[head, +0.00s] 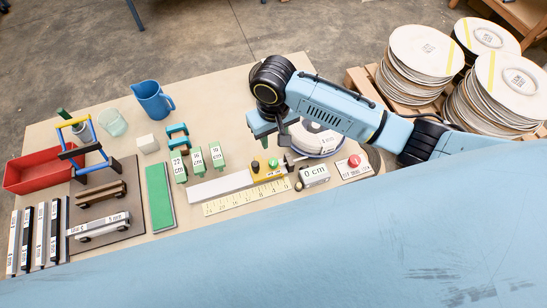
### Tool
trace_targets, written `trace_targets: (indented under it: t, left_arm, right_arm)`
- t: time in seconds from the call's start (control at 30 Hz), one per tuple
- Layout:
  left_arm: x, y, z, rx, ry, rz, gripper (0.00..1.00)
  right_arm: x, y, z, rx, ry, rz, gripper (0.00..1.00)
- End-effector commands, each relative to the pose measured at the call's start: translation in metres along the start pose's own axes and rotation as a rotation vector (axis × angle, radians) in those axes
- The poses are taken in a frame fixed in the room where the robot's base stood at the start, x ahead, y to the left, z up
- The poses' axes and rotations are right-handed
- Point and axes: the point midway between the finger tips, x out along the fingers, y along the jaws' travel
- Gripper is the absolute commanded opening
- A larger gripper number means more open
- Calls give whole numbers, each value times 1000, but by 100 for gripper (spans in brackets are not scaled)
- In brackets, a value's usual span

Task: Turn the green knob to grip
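A small round green knob (273,162) sits on top of a yellow block (266,174) near the front right of the table. My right gripper (272,139) hangs from the arm that comes in from the right. It is just behind and above the green knob in the picture, and a gap shows between them. Its fingers are small and partly overlap, so I cannot tell whether they are open. My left gripper is not in view.
A box with a red button (353,161) and a "0 cm" box (314,175) stand right of the yellow block. A yellow ruler (245,198) lies in front. Green labelled blocks (197,160) stand left. Stacked plates (420,52) fill the right. A blue jug (152,99) stands behind.

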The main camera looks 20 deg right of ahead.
Motion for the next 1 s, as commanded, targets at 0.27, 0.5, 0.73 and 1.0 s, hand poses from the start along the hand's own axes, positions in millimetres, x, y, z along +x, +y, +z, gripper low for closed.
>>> trace_targets:
  t: [0.27,0.5,0.73,1.0]
  left_arm:
    - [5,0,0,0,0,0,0]
    - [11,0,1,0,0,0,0]
    - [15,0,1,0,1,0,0]
    - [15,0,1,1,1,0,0]
  right_arm:
    - [53,0,1,0,-3,2,36]
    - [100,0,1,-1,-1,0,36]
    - [124,-1,0,-1,1,-1,36]
    - [127,-1,0,-3,3,-2,36]
